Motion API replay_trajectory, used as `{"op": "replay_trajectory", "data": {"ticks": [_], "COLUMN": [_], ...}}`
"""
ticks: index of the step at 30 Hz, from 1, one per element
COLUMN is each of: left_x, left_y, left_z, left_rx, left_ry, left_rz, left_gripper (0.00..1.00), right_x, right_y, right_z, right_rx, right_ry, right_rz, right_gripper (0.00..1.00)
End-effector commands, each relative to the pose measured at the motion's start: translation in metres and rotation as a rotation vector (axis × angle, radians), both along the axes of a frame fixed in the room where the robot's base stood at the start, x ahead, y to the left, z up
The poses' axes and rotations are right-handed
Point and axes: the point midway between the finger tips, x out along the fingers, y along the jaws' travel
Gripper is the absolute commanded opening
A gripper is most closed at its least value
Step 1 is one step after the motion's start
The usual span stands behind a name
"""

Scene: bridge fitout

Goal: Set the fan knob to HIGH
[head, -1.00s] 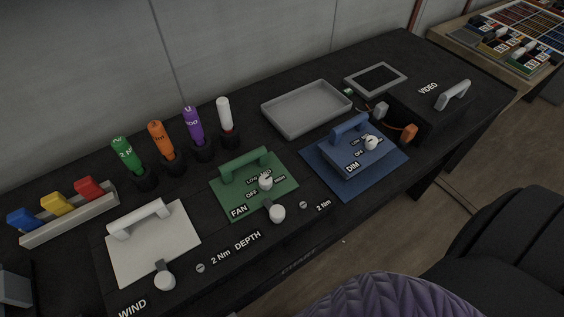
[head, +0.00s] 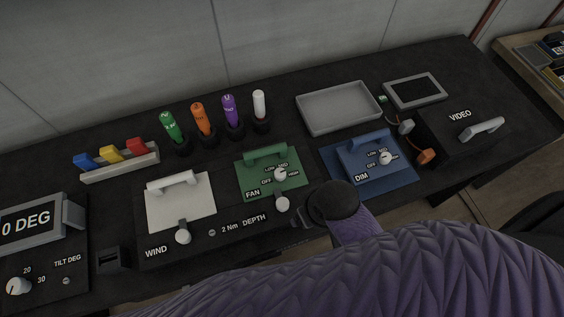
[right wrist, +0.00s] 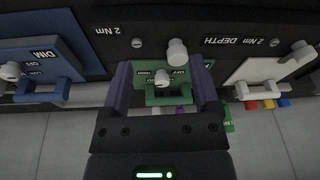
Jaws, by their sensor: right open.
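The fan knob (head: 280,174) is a small white knob on the green FAN panel (head: 254,184), with OFF, LOW, MED and HIGH marked around it. Its exact pointer setting is too small to tell. My right gripper (right wrist: 162,88) is open and empty, with one purple finger on each side of the view. The green panel (right wrist: 150,97) and the white fan knob (right wrist: 162,77) show between the fingers, upside down; touch cannot be seen. In the head view my right wrist is in front of the console, right of the DEPTH knob. My left gripper is not in view.
A green handle (head: 265,152) stands behind the fan knob, and the white DEPTH knob (head: 283,204) in front. The blue DIM panel (head: 368,158) is to the right, the white WIND panel (head: 181,205) to the left.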

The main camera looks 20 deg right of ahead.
Motion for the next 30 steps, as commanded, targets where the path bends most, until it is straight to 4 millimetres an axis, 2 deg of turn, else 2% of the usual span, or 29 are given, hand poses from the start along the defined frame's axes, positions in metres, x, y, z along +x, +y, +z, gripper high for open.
{"op": "replay_trajectory", "data": {"ticks": [1,4,9,15,20,23,30], "left_x": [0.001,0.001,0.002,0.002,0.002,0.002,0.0], "left_y": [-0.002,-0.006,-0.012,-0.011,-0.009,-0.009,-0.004], "left_z": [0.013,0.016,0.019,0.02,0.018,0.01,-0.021], "left_rx": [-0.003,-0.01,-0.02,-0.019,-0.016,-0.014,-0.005], "left_ry": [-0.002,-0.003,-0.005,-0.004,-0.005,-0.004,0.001], "left_rz": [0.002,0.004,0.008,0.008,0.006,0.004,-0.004], "left_gripper": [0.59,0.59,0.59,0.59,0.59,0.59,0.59], "right_x": [0.013,0.033,0.07,0.117,0.138,0.139,0.139], "right_y": [0.007,0.021,0.034,0.03,0.02,0.018,0.019], "right_z": [0.021,0.027,0.027,0.026,0.028,0.012,-0.048], "right_rx": [0.014,0.032,0.026,-0.036,-0.077,-0.081,-0.081], "right_ry": [0.0,0.035,0.103,0.181,0.215,0.221,0.221], "right_rz": [0.01,0.03,0.047,0.014,-0.03,-0.036,-0.034], "right_gripper": [0.78,0.78,0.78,0.78,0.78,0.78,0.78]}}
